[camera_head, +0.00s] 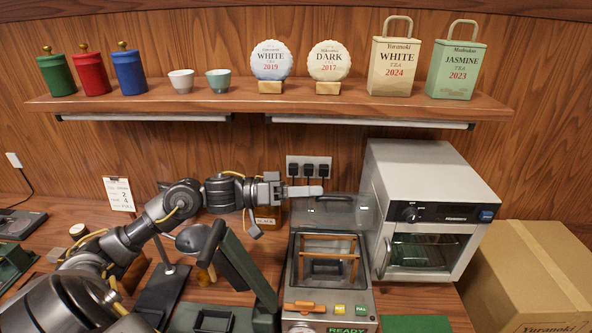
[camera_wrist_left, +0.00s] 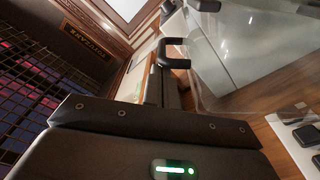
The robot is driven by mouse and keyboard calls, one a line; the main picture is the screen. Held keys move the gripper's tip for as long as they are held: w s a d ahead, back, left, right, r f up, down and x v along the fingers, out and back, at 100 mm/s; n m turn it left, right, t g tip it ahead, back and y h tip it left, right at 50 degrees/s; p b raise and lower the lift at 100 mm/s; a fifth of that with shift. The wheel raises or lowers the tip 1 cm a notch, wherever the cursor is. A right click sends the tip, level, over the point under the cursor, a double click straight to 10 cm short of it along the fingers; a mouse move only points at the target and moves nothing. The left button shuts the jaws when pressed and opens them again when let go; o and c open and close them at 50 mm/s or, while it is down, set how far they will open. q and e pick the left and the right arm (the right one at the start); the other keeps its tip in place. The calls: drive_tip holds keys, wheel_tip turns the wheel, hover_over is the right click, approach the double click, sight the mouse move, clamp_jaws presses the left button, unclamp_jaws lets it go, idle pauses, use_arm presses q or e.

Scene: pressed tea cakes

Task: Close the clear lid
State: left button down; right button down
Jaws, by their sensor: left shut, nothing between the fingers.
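The clear lid (camera_head: 350,215) stands raised at the back of the grey machine (camera_head: 291,262), with a dark handle (camera_head: 335,198) near its top edge. My left gripper (camera_head: 316,190) is shut and empty, its fingertips pointing right beside the lid's top edge; I cannot tell whether they touch it. In the left wrist view a clear panel (camera_wrist_left: 235,45) fills the upper right, and a dark handle (camera_wrist_left: 175,54) shows just past my gripper. The machine's opening is uncovered and shows a wooden frame (camera_head: 328,242). My right gripper is not in view.
A steel oven (camera_head: 430,172) stands close right of the machine, with a cardboard box (camera_head: 535,270) beyond. A dark green hinged press (camera_head: 245,268) stands left of the machine. A shelf (camera_head: 240,104) with tins, cups and tea packs runs above; plugs (camera_head: 308,170) sit behind the lid.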

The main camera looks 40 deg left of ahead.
sight(309, 221)
use_arm(q)
drive_tip(key=shift+s+d+f+m+b, duration=0.3)
drive_tip(key=shift+s+d+f+m, duration=0.2)
drive_tip(key=shift+s+f, duration=0.2)
drive_tip(key=shift+s+d+f+m+b, duration=0.3)
drive_tip(key=shift+s+d+f+m, duration=0.2)
drive_tip(key=shift+s, duration=0.35)
drive_tip(key=shift+s+d+f+m+b, duration=0.3)
drive_tip(key=shift+s+d+f+m, duration=0.1)
drive_tip(key=shift+s+f+m, duration=0.3)
drive_tip(key=shift+r, duration=0.1)
drive_tip(key=r+p, duration=0.1)
drive_tip(key=w+r+p, duration=0.1)
drive_tip(key=r+p, duration=0.2)
drive_tip(key=p, duration=0.1)
drive_tip(key=shift+w+d+r, duration=0.15)
drive_tip(key=shift+w+r, duration=0.05)
drive_tip(key=shift+w, duration=0.05)
drive_tip(key=shift+s+a+f+b, duration=0.25)
drive_tip(key=shift+a+f+b, duration=0.4)
drive_tip(key=shift+f, duration=0.2)
drive_tip(key=b+v, duration=0.2)
drive_tip(key=v, duration=0.6)
drive_tip(key=shift+s+a+r+b, duration=0.2)
drive_tip(key=shift+a+r+b, duration=0.1)
drive_tip(key=shift+r+b, duration=0.1)
